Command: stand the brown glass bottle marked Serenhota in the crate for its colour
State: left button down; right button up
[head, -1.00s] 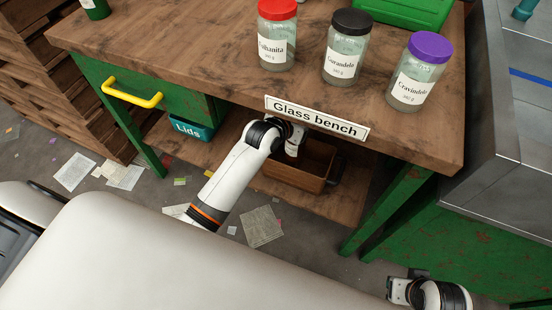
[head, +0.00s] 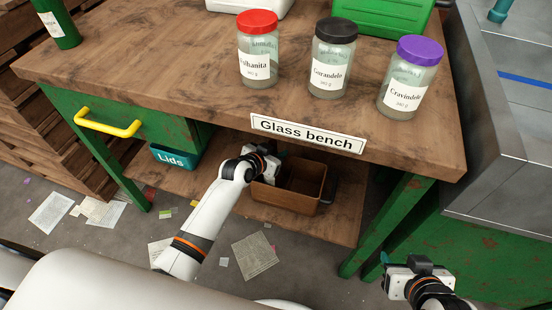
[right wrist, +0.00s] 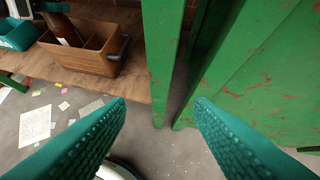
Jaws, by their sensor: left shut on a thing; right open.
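The brown crate (head: 295,208) stands on the lower shelf under the bench and has a divider; it also shows in the right wrist view (right wrist: 100,63). My left gripper (head: 270,160) is at the crate's left end and shut on a brown bottle (right wrist: 62,28). In the right wrist view the bottle is tilted, its lower part in or just above the crate's left compartment; I cannot tell whether it touches the bottom. Its label cannot be read. My right gripper (head: 384,274) is open and empty at lower right, its teal fingers apart in the right wrist view (right wrist: 161,104).
On the bench top (head: 160,75) stand jars with red (head: 258,50), black (head: 333,58) and purple (head: 409,78) lids, and a green bottle (head: 56,24). A teal Lids bin (head: 176,157) is left of the crate. A green bench leg (head: 385,225) stands before my right gripper.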

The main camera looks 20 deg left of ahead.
pick_arm(q)
notch_tip(320, 180, down, 2)
jog(key=shift+f+b, duration=0.2)
jog(key=shift+b, duration=0.15)
jog(key=c, duration=1)
grip_release()
jog(key=shift+f, duration=0.1)
pick_arm(e)
jog(key=w+r+t, duration=0.1)
jog(key=w+a+r+t, duration=0.1)
jog(key=w+t, duration=0.1)
jog(key=shift+w+a+r+y, duration=0.2)
jog(key=shift+w+r+y, duration=0.1)
jog(key=shift+r+y, duration=0.1)
